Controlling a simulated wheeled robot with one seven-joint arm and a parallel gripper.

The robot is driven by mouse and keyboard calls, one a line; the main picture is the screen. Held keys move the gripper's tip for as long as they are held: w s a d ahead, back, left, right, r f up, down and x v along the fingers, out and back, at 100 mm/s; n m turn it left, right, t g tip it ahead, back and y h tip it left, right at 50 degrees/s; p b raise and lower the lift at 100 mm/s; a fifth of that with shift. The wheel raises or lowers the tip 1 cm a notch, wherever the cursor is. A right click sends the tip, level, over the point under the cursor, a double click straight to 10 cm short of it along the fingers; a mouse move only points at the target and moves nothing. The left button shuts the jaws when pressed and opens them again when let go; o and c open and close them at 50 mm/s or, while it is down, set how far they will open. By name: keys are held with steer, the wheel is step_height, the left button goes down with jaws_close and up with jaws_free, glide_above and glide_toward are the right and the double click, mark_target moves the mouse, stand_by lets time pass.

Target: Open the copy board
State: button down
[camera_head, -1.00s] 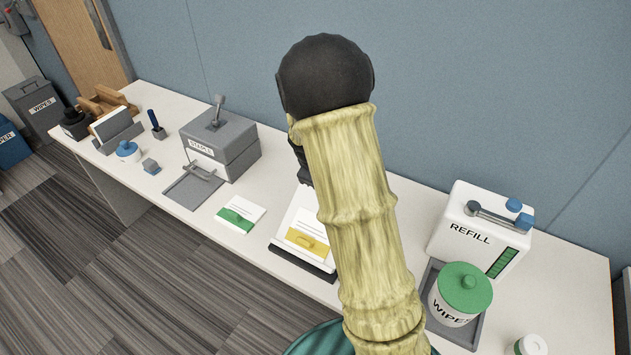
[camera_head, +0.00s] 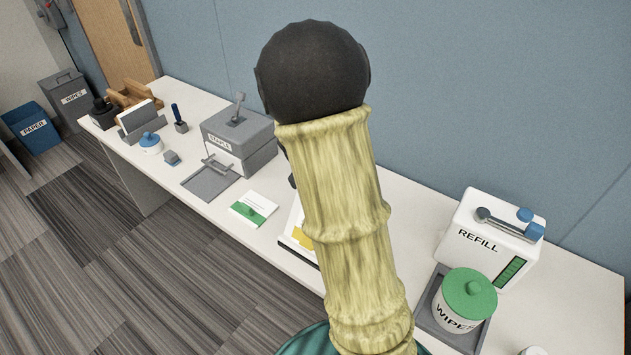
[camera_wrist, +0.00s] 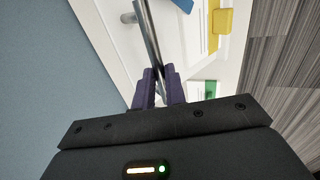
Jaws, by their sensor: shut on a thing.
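The copy board (camera_head: 296,218) is a white panel with a yellow patch (camera_head: 302,238) on the counter, mostly hidden behind my arm in the head view. In the wrist view, its white surface (camera_wrist: 187,30) lies around a grey metal bar or edge (camera_wrist: 148,30) that runs up from my fingers. My gripper (camera_wrist: 159,73) is shut on this grey bar. A yellow tab (camera_wrist: 222,20) shows at the upper right of the wrist view. The head view hides my gripper behind the arm. I cannot tell how far the board is open.
A green-tabbed card (camera_head: 253,208) and the grey staple box (camera_head: 238,137) stand to the left on the counter. The white refill box (camera_head: 490,232) and green-lidded wipes jar (camera_head: 467,300) stand to the right. The blue wall (camera_head: 440,90) rises close behind.

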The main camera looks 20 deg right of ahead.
steer(key=shift+s+a+f, duration=0.25)
steer(key=shift+s+f, duration=0.1)
steer(key=shift+f, duration=0.15)
steer(key=c, duration=1.8)
jaws_free()
steer(key=shift+c, duration=0.2)
steer(key=o, duration=0.4)
steer(key=shift+w, duration=0.1)
steer(key=shift+d+r, duration=0.15)
steer(key=shift+r, duration=0.05)
steer(key=shift+w+r, duration=0.1)
steer(key=v, duration=1.7)
steer(key=shift+w+b, duration=0.1)
steer(key=shift+b, duration=0.25)
